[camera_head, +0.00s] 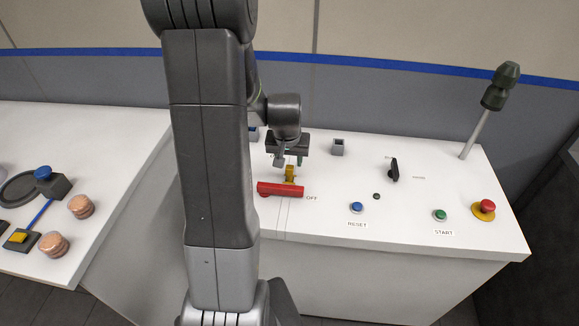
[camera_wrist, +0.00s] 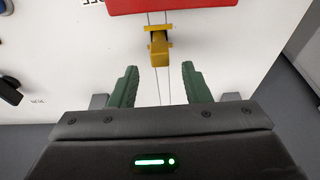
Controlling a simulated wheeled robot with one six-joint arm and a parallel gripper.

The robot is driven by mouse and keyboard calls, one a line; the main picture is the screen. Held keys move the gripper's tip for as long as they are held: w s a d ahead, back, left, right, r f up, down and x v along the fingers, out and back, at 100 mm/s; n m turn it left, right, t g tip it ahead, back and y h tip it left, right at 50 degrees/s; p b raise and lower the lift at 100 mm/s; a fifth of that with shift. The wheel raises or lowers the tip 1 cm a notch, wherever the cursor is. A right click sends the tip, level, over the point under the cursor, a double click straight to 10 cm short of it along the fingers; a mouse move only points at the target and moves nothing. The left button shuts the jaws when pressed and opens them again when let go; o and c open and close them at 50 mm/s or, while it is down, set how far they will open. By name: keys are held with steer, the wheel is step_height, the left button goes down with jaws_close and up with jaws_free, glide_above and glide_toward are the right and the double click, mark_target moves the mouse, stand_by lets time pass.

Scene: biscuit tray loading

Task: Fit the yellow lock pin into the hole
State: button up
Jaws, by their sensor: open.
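The yellow lock pin (camera_head: 290,175) is beside the red handle (camera_head: 280,189) on the white panel, by the OFF label. In the wrist view the pin (camera_wrist: 159,48) lies just beyond and between my fingertips, with the red handle (camera_wrist: 172,5) above it at the picture's top. My gripper (camera_head: 289,160) is over the panel, just behind the pin. In the wrist view its green fingers (camera_wrist: 160,78) are apart with nothing between them. I cannot make out the hole for the pin in either view.
A small grey open-topped block (camera_head: 338,147) stands right of my gripper. A black switch (camera_head: 393,170), blue RESET button (camera_head: 357,208), green START button (camera_head: 440,215), red stop button (camera_head: 487,207) and tall lever (camera_head: 487,105) are farther right. A separate table (camera_head: 110,140) with biscuits is left.

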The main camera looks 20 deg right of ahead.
mark_target(290, 166)
steer(key=shift+v, duration=2.5)
steer(key=x, duration=1.2)
steer(key=shift+f+p, duration=0.1)
steer(key=shift+p, duration=0.3)
steer(key=shift+r+p, duration=0.45)
steer(key=shift+r, duration=0.4)
